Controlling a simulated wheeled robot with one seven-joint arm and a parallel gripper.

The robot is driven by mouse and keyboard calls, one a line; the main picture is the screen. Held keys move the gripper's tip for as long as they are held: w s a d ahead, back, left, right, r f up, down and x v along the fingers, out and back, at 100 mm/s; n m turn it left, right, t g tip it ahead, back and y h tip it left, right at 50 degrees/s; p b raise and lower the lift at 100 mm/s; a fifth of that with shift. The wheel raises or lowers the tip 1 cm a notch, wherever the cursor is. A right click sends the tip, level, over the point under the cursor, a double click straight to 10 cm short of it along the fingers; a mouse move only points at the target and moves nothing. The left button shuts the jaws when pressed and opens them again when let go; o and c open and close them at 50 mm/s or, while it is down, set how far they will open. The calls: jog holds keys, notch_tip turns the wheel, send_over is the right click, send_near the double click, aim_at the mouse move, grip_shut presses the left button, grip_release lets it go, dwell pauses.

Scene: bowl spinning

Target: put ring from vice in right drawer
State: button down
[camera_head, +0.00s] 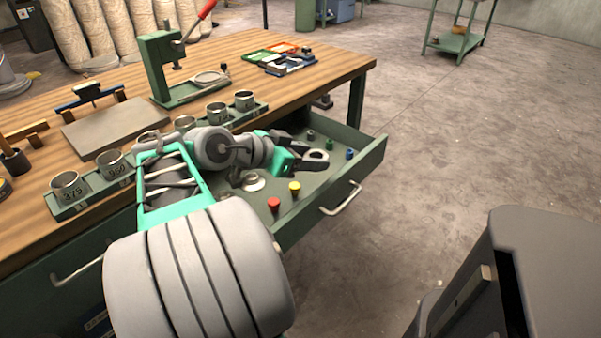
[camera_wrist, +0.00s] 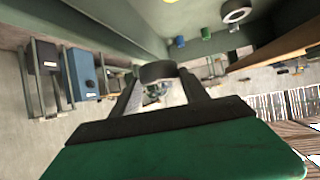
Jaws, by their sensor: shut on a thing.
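My gripper (camera_head: 310,160) is shut on a grey metal ring (camera_head: 318,155), held at the fingertips over the open right drawer (camera_head: 370,163). In the wrist view the ring (camera_wrist: 158,71) sits between the two fingertips of my gripper (camera_wrist: 160,80). I cannot tell its exact height above the drawer floor. A small blue and grey device (camera_head: 288,64), possibly the vice, is at the back of the wooden bench, with no ring visible in it.
The drawer holds a pale ring-shaped part (camera_head: 254,182) and red (camera_head: 273,204), yellow (camera_head: 295,187) and blue (camera_head: 350,154) pieces. Several metal cups (camera_head: 70,185) stand along the bench's front edge. A green press (camera_head: 165,70) stands behind.

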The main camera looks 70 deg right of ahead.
jog(key=w+d+f, duration=0.1)
jog(key=d+f, duration=0.2)
jog(key=d, duration=0.2)
jog(key=b, duration=0.2)
send_over(309, 178)
notch_tip(309, 178, down, 4)
jog(key=shift+a+f, duration=0.1)
jog(key=shift+f, duration=0.15)
jog(key=f, duration=0.3)
jog(key=shift+d, duration=0.25)
jog(key=shift+f+b, duration=0.3)
jog(key=c, duration=0.6)
grip_release()
jog(key=shift+a, duration=0.1)
jog(key=shift+o, duration=0.2)
jog(key=shift+r+p, duration=0.3)
jog(key=p+v, duration=0.1)
jog(key=v, duration=1.1)
jog(key=shift+f+p, duration=0.15)
jog(key=shift+p, duration=0.25)
